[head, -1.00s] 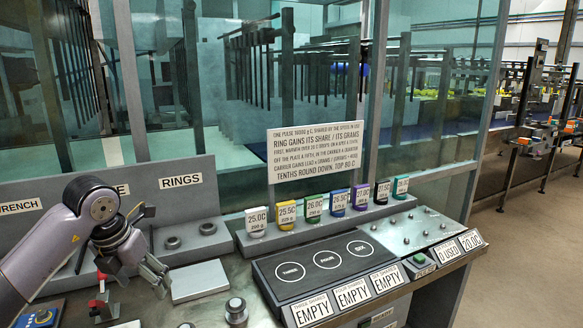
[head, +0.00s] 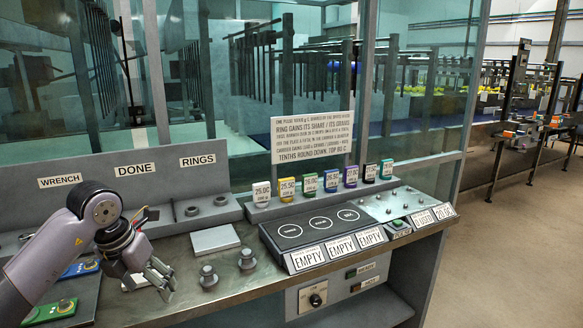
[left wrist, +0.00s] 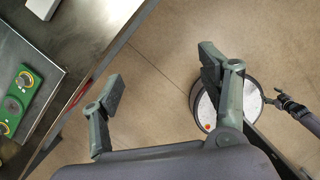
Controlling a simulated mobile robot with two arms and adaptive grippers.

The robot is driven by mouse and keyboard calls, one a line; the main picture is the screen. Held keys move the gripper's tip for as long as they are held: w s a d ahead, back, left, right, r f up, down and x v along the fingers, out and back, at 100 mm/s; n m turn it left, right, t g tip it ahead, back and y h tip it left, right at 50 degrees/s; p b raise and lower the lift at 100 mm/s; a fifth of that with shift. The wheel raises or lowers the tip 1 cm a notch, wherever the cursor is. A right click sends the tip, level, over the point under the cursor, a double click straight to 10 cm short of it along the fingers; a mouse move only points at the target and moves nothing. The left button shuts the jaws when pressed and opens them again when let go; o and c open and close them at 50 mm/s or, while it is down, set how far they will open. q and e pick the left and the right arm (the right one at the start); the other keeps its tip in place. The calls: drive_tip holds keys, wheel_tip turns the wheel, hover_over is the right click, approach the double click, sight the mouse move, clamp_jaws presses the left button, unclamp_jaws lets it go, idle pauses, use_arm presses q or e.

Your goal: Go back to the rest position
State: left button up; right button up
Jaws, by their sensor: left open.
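My left gripper (head: 160,282) is open and empty at the left of the head view, over the front edge of the steel bench (head: 205,254). In the left wrist view its two fingers (left wrist: 160,85) are spread apart with only floor between them. The bench edge runs beside the fingers at the left of that view.
A green board (head: 52,310) and a blue board (head: 82,268) lie at the bench's left. Ring-like metal pieces (head: 247,260) stand near the front edge. Tagged blocks (head: 287,190) line the back. A black three-circle plate (head: 319,226) lies at right. Open floor (head: 510,260) lies beyond.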

use_arm(q)
drive_tip(key=w+d+f+n+h, duration=0.2)
drive_tip(key=d+f+n+h, duration=0.1)
drive_tip(key=d+f+h, duration=1.15)
wheel_tip(320, 180, down, 19)
drive_tip(key=a+n+t+y, duration=0.3)
drive_tip(key=n+t+y, duration=0.5)
drive_tip(key=n, duration=1)
drive_tip(key=s+a+f+n+g+y, duration=0.1)
drive_tip(key=s+a+f+n+y, duration=0.3)
drive_tip(key=s+f, duration=0.7)
drive_tip(key=s+a+f+n+g+y, duration=0.1)
drive_tip(key=s+a+f+n+y, duration=0.3)
drive_tip(key=s+f, duration=0.6)
drive_tip(key=s+d+f+n+g, duration=0.1)
drive_tip(key=s+f+n+g, duration=0.2)
drive_tip(key=s, duration=1.1)
drive_tip(key=s+d+f+n+g, duration=0.1)
drive_tip(key=s+f+n+g, duration=0.2)
drive_tip(key=s+f, duration=0.7)
drive_tip(key=s+g, duration=0.2)
drive_tip(key=s, duration=0.3)
drive_tip(key=shift+s, duration=0.25)
use_arm(e)
drive_tip(key=shift+w, duration=0.9)
